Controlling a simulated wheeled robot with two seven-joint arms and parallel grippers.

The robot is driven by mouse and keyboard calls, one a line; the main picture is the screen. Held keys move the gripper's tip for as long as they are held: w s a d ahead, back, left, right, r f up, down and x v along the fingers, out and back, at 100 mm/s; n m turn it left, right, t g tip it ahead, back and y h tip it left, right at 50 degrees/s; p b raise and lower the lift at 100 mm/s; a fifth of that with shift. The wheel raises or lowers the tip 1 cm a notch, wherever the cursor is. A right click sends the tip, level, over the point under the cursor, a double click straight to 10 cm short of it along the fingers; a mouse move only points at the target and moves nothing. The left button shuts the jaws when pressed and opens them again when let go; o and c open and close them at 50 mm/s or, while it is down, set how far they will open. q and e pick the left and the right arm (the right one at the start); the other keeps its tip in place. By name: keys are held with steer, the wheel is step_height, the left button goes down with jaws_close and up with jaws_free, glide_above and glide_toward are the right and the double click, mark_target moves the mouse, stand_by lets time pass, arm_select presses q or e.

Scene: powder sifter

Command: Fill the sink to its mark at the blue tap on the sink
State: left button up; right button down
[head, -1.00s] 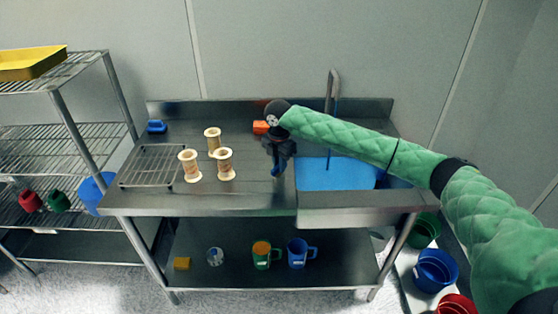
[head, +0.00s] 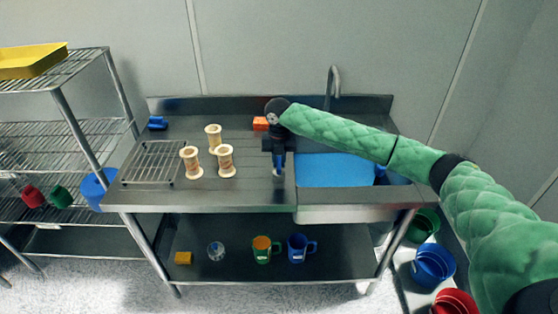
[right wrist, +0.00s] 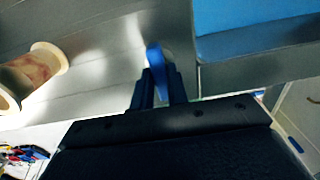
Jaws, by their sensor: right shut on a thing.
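The sink (head: 304,210) is set in the right part of the steel counter, with blue water (head: 335,172) spread across its basin. A fill mark cannot be made out. A tall arched steel spout (head: 333,72) stands behind it, and no stream shows beneath it. My right gripper (head: 278,166) is over the counter just left of the basin, shut on the blue tap handle (head: 277,172). The blue handle (right wrist: 155,58) shows between the fingers in the right wrist view; its base is partly hidden. My left gripper is out of view.
Several cream spools (head: 225,161) and a wire rack (head: 152,163) stand on the counter's left. An orange block (head: 260,123) is behind my gripper. Mugs (head: 297,248) are on the lower shelf; coloured buckets (head: 433,265) stand at the right.

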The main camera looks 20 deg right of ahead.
mark_target(279, 162)
stand_by(0.3)
steer(key=c, duration=1.4)
jaws_free()
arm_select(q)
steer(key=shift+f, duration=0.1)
